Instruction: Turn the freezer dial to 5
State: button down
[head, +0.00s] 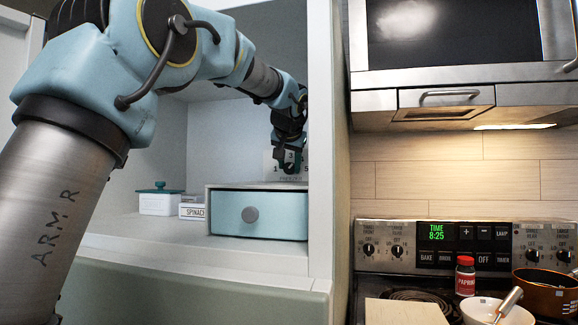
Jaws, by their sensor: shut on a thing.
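The freezer dial's pale plate (270,168) is at the back of the white compartment, above the blue drawer. The numbers 1, 3 and 5 show on it, with 1 at the left, 3 at the top and 5 at the right, and a small word below. My gripper (290,164) reaches in from the upper left and is in front of the plate, shut on the freezer dial. The fingers hide the knob almost wholly, so I cannot read which number it points to.
A blue drawer (279,215) with a round grey knob sits just below the gripper. A white box with a teal lid (158,201) and a spinach box (193,211) stand at its left. The compartment's right wall (321,150) is close beside my gripper. The stove is further right.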

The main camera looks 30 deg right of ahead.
jog(key=shift+f, duration=0.15)
jog(key=c, duration=0.7)
grip_release()
jog(key=b+v, duration=0.2)
jog(key=v, duration=0.5)
jog(key=shift+s+a, duration=0.15)
jog(key=shift+s, duration=0.1)
